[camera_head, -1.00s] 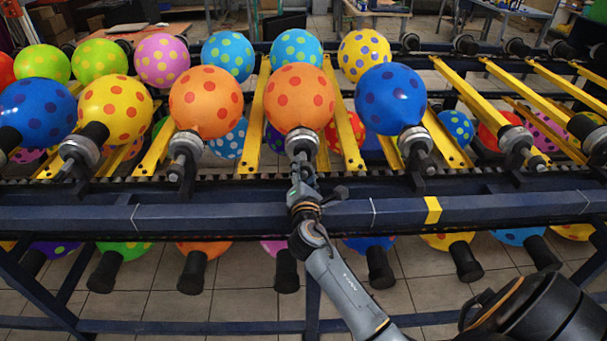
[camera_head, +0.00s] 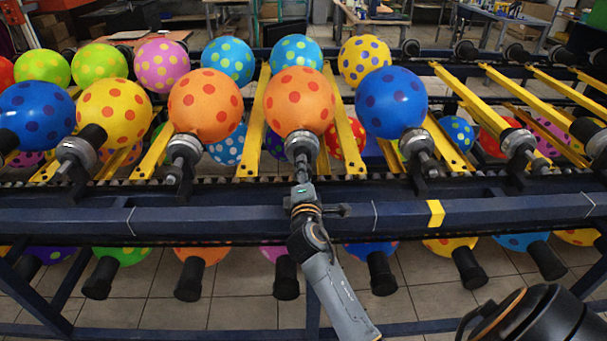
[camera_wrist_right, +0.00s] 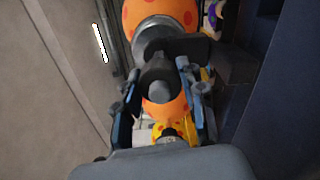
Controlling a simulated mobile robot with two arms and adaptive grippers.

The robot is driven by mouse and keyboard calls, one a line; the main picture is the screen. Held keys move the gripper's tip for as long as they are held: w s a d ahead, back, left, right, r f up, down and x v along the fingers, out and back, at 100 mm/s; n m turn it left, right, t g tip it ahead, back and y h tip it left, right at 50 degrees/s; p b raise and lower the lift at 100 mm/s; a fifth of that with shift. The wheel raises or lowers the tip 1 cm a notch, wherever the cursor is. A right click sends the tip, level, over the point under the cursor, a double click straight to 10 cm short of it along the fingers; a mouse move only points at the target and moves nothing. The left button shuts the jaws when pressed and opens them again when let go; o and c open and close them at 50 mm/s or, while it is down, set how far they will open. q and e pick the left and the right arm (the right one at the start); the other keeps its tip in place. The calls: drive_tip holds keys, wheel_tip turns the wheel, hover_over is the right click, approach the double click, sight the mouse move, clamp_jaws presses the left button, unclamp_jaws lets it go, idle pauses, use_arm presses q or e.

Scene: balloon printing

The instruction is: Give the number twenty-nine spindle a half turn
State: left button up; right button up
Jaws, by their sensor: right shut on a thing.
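An orange balloon with red dots (camera_head: 299,101) sits on a spindle (camera_head: 301,147) near the middle of the front row in the head view. No number can be read on it. My right gripper (camera_head: 302,178) reaches up to this spindle from below and is shut on its lower end. In the right wrist view the two fingers of my right gripper (camera_wrist_right: 163,105) stand either side of the dark spindle end (camera_wrist_right: 160,85), below the orange balloon (camera_wrist_right: 160,14). The fingertips are small and partly hidden in the head view. My left gripper is not in view.
Neighbouring spindles carry an orange balloon (camera_head: 205,105) on the left and a blue one (camera_head: 391,102) on the right. A dark blue beam (camera_head: 200,222) with a yellow band (camera_head: 435,213) runs across the front, under my right arm. More balloons hang below.

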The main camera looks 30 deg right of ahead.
idle(0.3)
drive_tip(key=o, duration=1.2)
drive_tip(key=shift+s, duration=0.1)
drive_tip(key=shift+s+a+f, duration=0.1)
drive_tip(key=shift+s+a, duration=0.15)
drive_tip(key=v, duration=1.1)
drive_tip(key=shift+s, duration=0.15)
